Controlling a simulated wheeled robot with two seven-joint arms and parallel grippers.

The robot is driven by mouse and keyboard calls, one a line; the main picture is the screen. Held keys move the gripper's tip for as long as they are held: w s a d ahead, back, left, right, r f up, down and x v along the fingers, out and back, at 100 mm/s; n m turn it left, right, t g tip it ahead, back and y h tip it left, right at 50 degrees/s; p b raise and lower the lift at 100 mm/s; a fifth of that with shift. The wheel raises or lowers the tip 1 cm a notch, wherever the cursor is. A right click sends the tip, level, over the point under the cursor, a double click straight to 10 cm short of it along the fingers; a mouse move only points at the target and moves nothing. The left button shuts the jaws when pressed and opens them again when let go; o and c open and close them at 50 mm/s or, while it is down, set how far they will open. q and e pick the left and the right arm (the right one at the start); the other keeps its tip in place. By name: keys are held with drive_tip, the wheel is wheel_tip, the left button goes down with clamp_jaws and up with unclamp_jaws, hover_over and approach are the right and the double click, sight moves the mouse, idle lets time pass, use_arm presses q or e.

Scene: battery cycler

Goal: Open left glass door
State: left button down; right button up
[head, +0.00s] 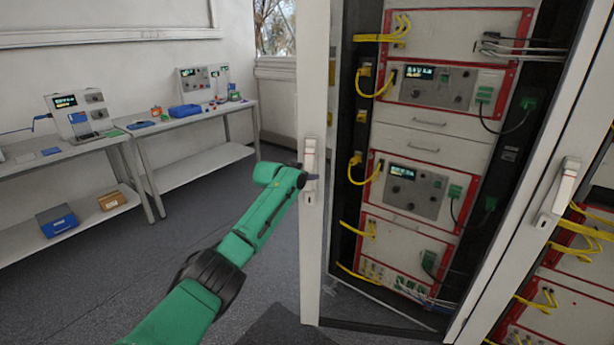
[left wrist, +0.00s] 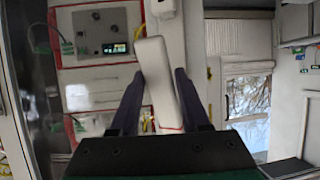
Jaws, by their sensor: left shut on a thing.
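The left glass door (head: 314,85) has a white upright frame edge, and its white handle (head: 309,158) sits about halfway up. The door appears ajar, with a narrow wedge of floor showing at its foot beside the cabinet. My left gripper (head: 311,178) is at the lower part of the handle, at the end of my green arm. In the left wrist view, the two dark fingers of my left gripper (left wrist: 159,95) lie on either side of the pale handle (left wrist: 154,70) and are shut on it. My right gripper is not in view.
The rack (head: 425,143) with instruments and yellow cables stands behind the door. A second door handle (head: 565,188) is at the right. Two workbenches (head: 190,116) with devices stand along the left wall. The grey floor between benches and door is clear.

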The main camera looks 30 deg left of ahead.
use_arm(q)
drive_tip(key=shift+w+a+r, duration=0.1)
drive_tip(key=shift+w+a, duration=0.1)
drive_tip(key=shift+w, duration=0.3)
drive_tip(key=c, duration=0.7)
unclamp_jaws()
drive_tip(key=shift+w, duration=0.15)
drive_tip(key=shift+o, duration=1.1)
drive_tip(key=shift+s+d+r, duration=0.1)
drive_tip(key=shift+s+d, duration=0.1)
drive_tip(key=shift+s, duration=0.1)
drive_tip(key=shift+a, duration=0.1)
drive_tip(key=shift+s, duration=0.4)
drive_tip(key=b+v, duration=0.4)
drive_tip(key=v, duration=1)
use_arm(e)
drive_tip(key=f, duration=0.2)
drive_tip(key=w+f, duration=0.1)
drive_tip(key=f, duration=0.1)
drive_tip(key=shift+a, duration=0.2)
